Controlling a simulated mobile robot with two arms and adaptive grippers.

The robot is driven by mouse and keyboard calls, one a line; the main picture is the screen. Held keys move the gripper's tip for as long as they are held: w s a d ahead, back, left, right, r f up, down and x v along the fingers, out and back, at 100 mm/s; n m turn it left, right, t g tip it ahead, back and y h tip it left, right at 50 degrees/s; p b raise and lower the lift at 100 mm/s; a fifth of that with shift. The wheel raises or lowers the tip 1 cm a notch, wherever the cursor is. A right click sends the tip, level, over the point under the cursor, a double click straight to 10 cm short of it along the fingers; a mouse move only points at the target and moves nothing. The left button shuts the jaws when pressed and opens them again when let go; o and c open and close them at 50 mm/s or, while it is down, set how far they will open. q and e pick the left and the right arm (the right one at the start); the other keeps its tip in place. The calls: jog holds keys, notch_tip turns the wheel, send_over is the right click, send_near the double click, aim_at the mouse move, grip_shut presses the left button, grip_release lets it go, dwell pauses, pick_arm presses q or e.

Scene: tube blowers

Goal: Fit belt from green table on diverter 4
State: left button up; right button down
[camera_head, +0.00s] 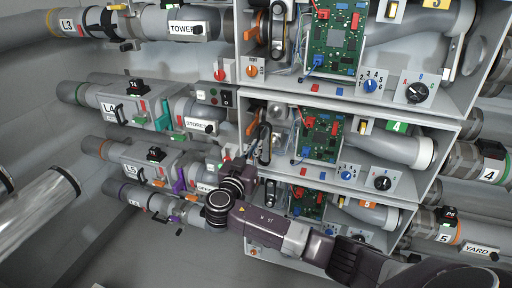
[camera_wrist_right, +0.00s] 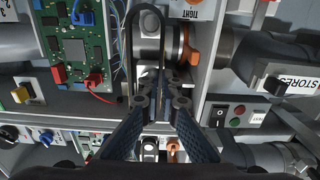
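Diverter 4 is the middle open box of the stack, with a green 4 label (camera_head: 397,127). My right gripper (camera_head: 247,158) is at the left end of this box, in front of its pulley area. In the wrist view its fingers (camera_wrist_right: 163,88) close together around one strand of a thin black belt (camera_wrist_right: 131,50). The belt stands as a long loop in front of a silver pulley (camera_wrist_right: 150,26). Whether it sits in the pulley groove cannot be told. The second pulley is partly hidden behind the fingers. My left gripper and the green table are out of view.
A green circuit board (camera_wrist_right: 77,45) with a red wire is beside the pulleys. An orange handle (camera_wrist_right: 190,48) is close on the other side. A switch panel (camera_wrist_right: 226,115) and STORES pipe (camera_wrist_right: 285,85) are nearby. Diverters above and below leave little room.

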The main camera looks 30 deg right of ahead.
jog(key=shift+d, duration=0.1)
jog(key=x, duration=0.6)
jog(key=shift+w+d, duration=0.2)
jog(key=shift+w, duration=0.05)
dwell(0.3)
jog(key=shift+b, duration=0.4)
jog(key=shift+b, duration=0.35)
dwell(0.7)
jog(key=shift+b, duration=0.45)
jog(key=shift+b+x, duration=1)
jog(key=shift+x, duration=0.1)
dwell(0.6)
